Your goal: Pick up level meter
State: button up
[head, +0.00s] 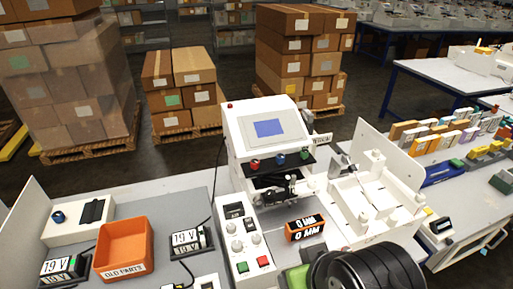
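A small orange and black block (305,228) with white "0 MM" readouts on two faces sits on the bench in front of the white machine; it looks like the level meter. It stands upright between the button panel and a white tray-like fixture, with nothing gripping it. My gripper's fingers do not show in the head view. A large dark ribbed round shape at the bottom edge, with green beside it, covers part of the bench just below the meter; I cannot tell whether it is part of my arm.
The white machine (266,140) with a blue screen stands behind the meter. A button panel (243,240) is to its left, a white fixture (372,205) to its right. Farther left are an orange bin (124,249) marked "OLD PARTS" and "19 V" displays (189,241). Stacked cartons stand behind.

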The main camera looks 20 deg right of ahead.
aim_at(306, 227)
jog(key=l+u, duration=0.35)
jog(key=u, duration=0.15)
jog(key=l+u, duration=0.45)
jog(key=k+l+u, duration=0.1)
jog(key=l+u, duration=0.15)
jog(key=u, duration=0.25)
jog(key=k+l+u, duration=0.15)
jog(key=l+u, duration=0.15)
jog(key=u, duration=0.15)
jog(key=k+l+u, duration=0.15)
jog(key=u, duration=0.35)
jog(key=k+l, duration=0.05)
jog(key=l, duration=0.05)
